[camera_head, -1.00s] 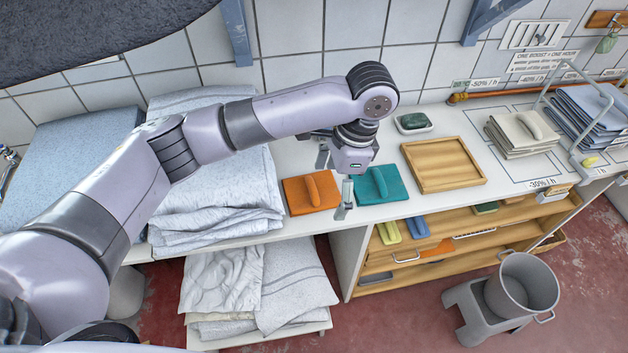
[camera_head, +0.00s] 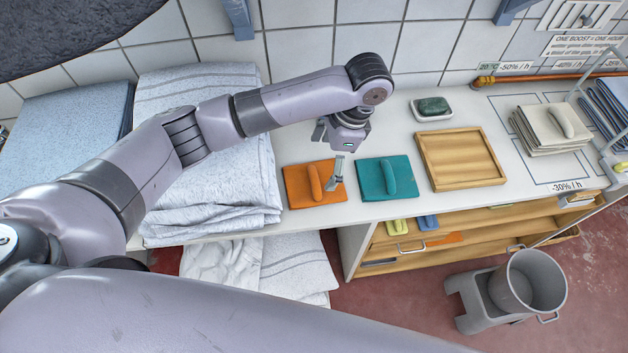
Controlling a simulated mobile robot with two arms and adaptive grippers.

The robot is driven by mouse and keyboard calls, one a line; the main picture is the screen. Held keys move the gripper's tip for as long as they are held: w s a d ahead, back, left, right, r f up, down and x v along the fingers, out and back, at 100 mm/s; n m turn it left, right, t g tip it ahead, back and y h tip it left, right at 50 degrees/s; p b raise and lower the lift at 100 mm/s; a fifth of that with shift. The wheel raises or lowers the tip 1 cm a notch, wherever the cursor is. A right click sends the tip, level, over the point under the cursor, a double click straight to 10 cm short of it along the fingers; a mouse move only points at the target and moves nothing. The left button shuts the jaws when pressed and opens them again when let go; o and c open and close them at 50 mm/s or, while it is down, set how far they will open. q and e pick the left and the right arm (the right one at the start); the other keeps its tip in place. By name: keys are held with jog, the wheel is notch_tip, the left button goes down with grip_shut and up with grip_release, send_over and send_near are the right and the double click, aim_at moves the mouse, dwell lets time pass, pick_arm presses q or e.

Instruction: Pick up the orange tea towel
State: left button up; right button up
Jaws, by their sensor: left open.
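The orange tea towel (camera_head: 300,186) lies folded flat on the white counter, with a raised orange roll on its top. My left gripper (camera_head: 327,160) is over the towel's right part and points down. It is open, with one finger at the upper left and the other reaching down at the right side of the towel's raised roll. I cannot tell whether that finger touches the towel. A teal folded towel (camera_head: 372,180) of the same shape lies just to the right. My right gripper is not in view; another arm link of mine crosses the bottom.
A wooden tray (camera_head: 430,162), a green soap on a dish (camera_head: 433,106) and a beige cloth stack (camera_head: 535,138) stand to the right. Large folded sheets (camera_head: 200,80) lie to the left. A grey bucket (camera_head: 530,280) stands below, right of the open shelves.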

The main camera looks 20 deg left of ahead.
aim_at(314, 180)
pick_arm(q)
jog(key=x, duration=0.3)
jog(key=shift+f+p, duration=0.1)
jog(key=shift+p, duration=0.2)
jog(key=x, duration=0.1)
jog(key=p+x, duration=0.1)
jog(key=x, duration=0.2)
jog(key=shift+w+a+f+p, duration=0.2)
jog(key=shift+w+f+p, duration=0.05)
jog(key=shift+w+p, duration=0.15)
jog(key=shift+f, duration=0.25)
jog(key=shift+s, duration=0.1)
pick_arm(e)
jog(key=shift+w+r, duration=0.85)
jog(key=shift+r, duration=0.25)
pick_arm(q)
jog(key=shift+c, duration=0.5)
jog(key=c, duration=1.1)
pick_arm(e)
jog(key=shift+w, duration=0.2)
pick_arm(q)
jog(key=shift+r, duration=0.1)
